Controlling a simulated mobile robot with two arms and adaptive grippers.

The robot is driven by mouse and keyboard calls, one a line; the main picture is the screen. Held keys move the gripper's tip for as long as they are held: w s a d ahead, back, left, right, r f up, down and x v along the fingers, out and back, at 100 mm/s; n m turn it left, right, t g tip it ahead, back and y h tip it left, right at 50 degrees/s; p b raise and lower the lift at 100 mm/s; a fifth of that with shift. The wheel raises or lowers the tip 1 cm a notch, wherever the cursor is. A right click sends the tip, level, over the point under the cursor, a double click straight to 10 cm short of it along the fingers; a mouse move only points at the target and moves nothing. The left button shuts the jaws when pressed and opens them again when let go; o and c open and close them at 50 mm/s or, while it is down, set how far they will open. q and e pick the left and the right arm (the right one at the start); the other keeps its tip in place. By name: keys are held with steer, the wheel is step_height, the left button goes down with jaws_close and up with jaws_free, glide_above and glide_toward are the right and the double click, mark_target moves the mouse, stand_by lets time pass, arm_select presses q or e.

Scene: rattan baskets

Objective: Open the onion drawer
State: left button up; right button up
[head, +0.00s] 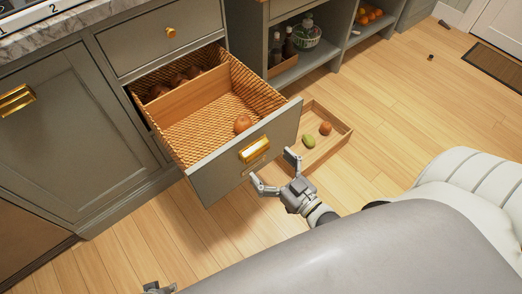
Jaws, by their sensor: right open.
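The onion drawer (229,178) is pulled well out of the grey-green cabinet. Its inside is rattan-lined, with one round brown onion (242,124) near the front and several dark onions (177,80) behind a wooden divider (183,102). The drawer front carries a brass cup handle (255,150). My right gripper (276,172) is open just in front of and below the handle, with its fingers spread; it looks empty. My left gripper (158,288) shows only as a small part at the bottom edge, and its jaws cannot be made out.
A shallow wooden tray (338,130) on the floor right of the drawer holds a green fruit (309,141) and an orange fruit (325,128). A closed drawer with a brass knob (170,32) is above. Open shelves (300,68) stand behind. The wooden floor at right is mostly clear.

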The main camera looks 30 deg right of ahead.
steer(key=s+d, duration=0.1)
steer(key=s, duration=0.5)
steer(key=shift+s+d, duration=0.15)
stand_by(0.3)
step_height(320, 180, down, 18)
steer(key=s+a+g+h, duration=0.1)
steer(key=a+g+h, duration=0.15)
steer(key=g, duration=0.75)
arm_select(q)
steer(key=s+a+f+p, duration=0.1)
steer(key=s+p, duration=0.7)
steer(key=s, duration=0.1)
steer(key=s+a+f+g+p, duration=0.1)
steer(key=s+a+f+p, duration=0.1)
steer(key=s+p, duration=0.7)
steer(key=shift+s+a+g, duration=0.15)
steer(key=shift+s+g, duration=0.05)
steer(key=shift+g, duration=0.1)
arm_select(e)
steer(key=s+d+f+g, duration=0.1)
steer(key=s+f+g, duration=0.2)
steer(key=s, duration=0.9)
steer(key=s+d+f+g, duration=0.1)
steer(key=s+f+g, duration=0.2)
steer(key=s, duration=0.9)
steer(key=shift+d+f+g+h, duration=0.3)
steer(key=shift+f+h, duration=0.1)
steer(key=shift+h, duration=0.05)
